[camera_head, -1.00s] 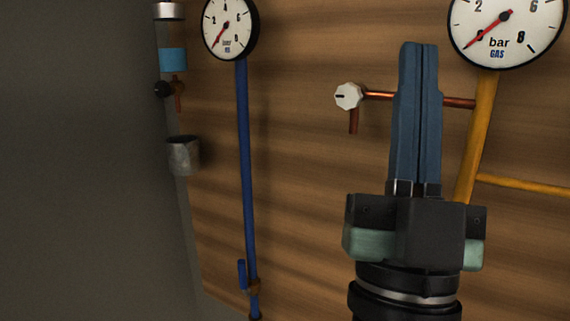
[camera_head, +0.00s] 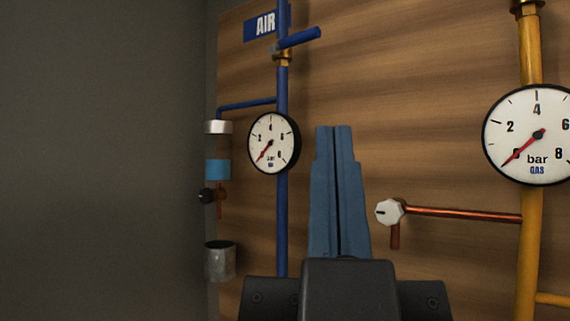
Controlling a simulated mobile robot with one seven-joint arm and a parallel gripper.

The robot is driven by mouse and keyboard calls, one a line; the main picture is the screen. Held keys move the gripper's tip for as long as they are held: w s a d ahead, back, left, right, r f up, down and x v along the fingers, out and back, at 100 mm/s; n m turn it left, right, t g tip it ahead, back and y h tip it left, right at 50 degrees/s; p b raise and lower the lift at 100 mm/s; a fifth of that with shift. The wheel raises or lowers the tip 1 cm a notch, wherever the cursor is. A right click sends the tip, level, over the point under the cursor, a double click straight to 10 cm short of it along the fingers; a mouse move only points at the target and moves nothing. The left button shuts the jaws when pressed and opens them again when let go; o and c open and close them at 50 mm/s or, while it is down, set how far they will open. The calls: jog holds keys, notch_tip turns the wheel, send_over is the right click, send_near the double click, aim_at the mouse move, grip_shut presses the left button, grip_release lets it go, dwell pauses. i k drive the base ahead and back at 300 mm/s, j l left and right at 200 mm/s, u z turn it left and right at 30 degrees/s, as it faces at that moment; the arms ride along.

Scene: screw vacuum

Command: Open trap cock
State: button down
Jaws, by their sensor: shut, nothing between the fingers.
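The trap at the left edge of the board has a silver cap, a clear bowl with blue liquid (camera_head: 218,169), and a small dark cock knob (camera_head: 206,196) with a short copper outlet below it. A metal cup (camera_head: 220,261) hangs under the outlet. Another cock, with a white knob (camera_head: 389,212), sits on a copper pipe off the yellow line. My gripper (camera_head: 334,130) points up with its blue fingers shut and empty. It appears between the blue pipe and the white knob, apart from the dark knob to its left.
The blue air pipe (camera_head: 282,220) carries a gauge (camera_head: 274,143) and a blue valve lever (camera_head: 299,38). The yellow gas pipe (camera_head: 530,240) with a larger gauge (camera_head: 528,134) stands at the right. The grey wall (camera_head: 100,160) at the left is bare.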

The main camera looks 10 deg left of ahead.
aim_at(205, 195)
jog(key=i+j+u, duration=0.15)
jog(key=u, duration=0.25)
jog(key=i+j+u, duration=0.15)
jog(key=j+u, duration=0.15)
jog(key=u, duration=0.15)
jog(key=i+j+u, duration=0.15)
jog(key=u, duration=0.25)
jog(key=i, duration=0.05)
